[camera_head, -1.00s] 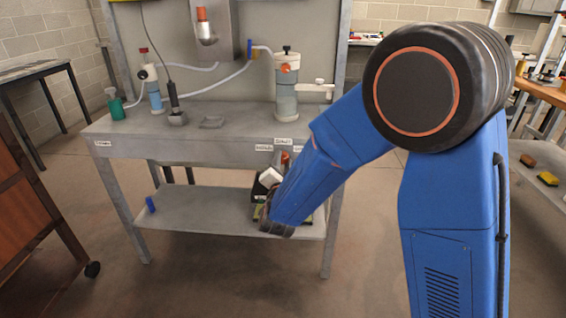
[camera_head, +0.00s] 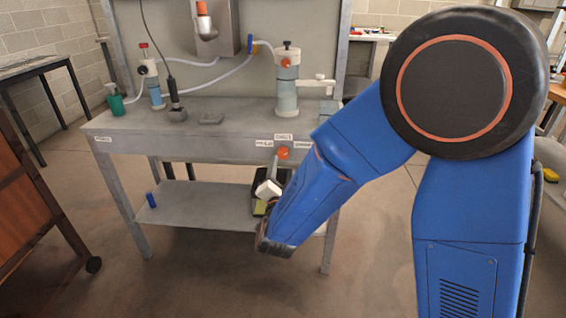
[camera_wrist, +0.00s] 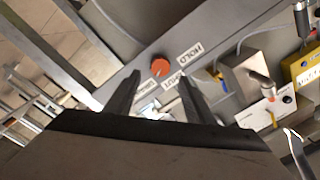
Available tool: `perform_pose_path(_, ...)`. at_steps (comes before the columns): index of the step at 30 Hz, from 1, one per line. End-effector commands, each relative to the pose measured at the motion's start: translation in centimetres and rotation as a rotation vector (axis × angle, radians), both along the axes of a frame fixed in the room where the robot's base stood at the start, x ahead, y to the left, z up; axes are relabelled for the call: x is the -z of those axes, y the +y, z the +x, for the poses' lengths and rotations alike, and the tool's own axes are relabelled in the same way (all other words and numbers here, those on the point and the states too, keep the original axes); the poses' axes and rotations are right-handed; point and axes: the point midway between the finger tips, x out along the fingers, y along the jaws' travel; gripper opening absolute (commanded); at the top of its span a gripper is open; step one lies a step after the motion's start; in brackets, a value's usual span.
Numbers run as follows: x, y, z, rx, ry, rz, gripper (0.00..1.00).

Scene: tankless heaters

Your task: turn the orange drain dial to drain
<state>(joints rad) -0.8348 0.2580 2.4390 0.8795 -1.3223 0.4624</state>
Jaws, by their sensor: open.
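The orange drain dial (camera_head: 283,153) is on the front face of the grey bench, just below small white labels (camera_head: 284,137). In the wrist view the round dial (camera_wrist: 160,66) shows beyond my fingertips, with a small pale mark at its lower edge. A label reading HOLD (camera_wrist: 189,53) is beside it, and other labels are partly hidden by the fingers. My gripper (camera_wrist: 158,88) is open and empty. Its two fingers appear on either side below the dial, apart from it.
A white box with a lever (camera_wrist: 264,108) and a yellow box (camera_wrist: 306,66) are right of my fingers in the wrist view. The bench's lower shelf (camera_head: 195,205) is below the dial. A canister with its own orange knob (camera_head: 286,85) stands on the bench top (camera_head: 235,115).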

Motion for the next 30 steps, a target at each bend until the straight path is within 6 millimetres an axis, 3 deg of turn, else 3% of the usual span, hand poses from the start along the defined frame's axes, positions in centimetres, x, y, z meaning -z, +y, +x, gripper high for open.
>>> perform_pose_path(6,0.2,0.1,-4.1,-0.004,0.001,0.0,0.49)
perform_pose_path(15,0.4,0.2,-8.5,-0.001,0.001,0.0,0.49)
perform_pose_path(21,0.5,0.2,-9.8,0.001,0.001,0.0,0.49)
perform_pose_path(30,0.5,0.1,-10.2,0.002,0.001,-0.001,0.49)
